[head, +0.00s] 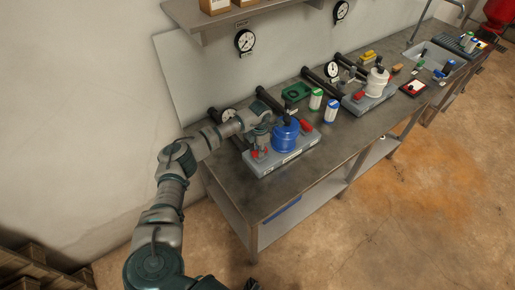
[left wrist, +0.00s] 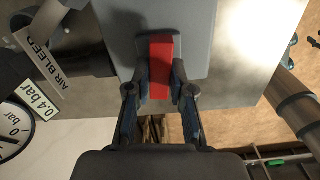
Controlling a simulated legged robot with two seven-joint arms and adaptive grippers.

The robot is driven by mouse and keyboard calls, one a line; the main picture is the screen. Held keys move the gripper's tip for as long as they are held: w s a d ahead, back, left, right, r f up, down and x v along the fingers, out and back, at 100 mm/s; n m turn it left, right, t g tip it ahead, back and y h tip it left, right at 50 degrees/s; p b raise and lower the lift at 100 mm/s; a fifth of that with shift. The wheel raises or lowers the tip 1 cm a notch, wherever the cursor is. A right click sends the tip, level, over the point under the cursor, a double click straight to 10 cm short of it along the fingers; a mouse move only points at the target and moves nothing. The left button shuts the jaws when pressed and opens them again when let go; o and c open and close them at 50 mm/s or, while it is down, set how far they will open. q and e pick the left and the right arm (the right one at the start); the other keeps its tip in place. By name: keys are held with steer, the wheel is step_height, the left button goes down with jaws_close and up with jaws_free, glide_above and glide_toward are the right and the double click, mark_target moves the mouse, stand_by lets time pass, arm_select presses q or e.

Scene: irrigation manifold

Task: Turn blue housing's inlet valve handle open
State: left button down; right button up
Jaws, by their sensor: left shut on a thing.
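The blue housing (head: 285,136) stands on a grey base block (head: 296,155) at the near left end of the bench. A red valve handle (head: 260,154) sits on the left side of that block, partly hidden by my gripper. My left gripper (head: 258,148) reaches down onto it from the left. In the left wrist view the red handle (left wrist: 161,66) lies between the two fingers of my left gripper (left wrist: 160,90), which are shut on it. A second red handle (head: 306,125) is at the right of the blue housing.
A white housing (head: 377,82) stands further along the bench. A green-and-white bottle (head: 316,99) and a blue-and-white bottle (head: 331,111) stand between the housings. A green tray (head: 296,92) is behind. A gauge (head: 228,114) is near my arm. Bare bench top (head: 345,140) lies at right.

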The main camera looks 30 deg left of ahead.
arm_select(q)
steer(key=shift+w+d+r+n+p, duration=0.1)
steer(key=shift+w+r+n+p, duration=0.25)
steer(key=shift+n, duration=0.55)
arm_select(e)
steer(key=shift+s+d+f, duration=0.1)
steer(key=shift+s+f, duration=0.2)
steer(key=shift+s, duration=0.25)
steer(key=shift+s+d+f, duration=0.1)
steer(key=shift+s+f, duration=0.15)
steer(key=shift+s, duration=0.3)
arm_select(q)
steer(key=c, duration=1)
jaws_free()
steer(key=shift+f, duration=0.2)
arm_select(e)
steer(key=shift+f, duration=0.1)
arm_select(q)
steer(key=shift+s, duration=0.1)
steer(key=shift+r, duration=0.4)
step_height(320, 180, up, 11)
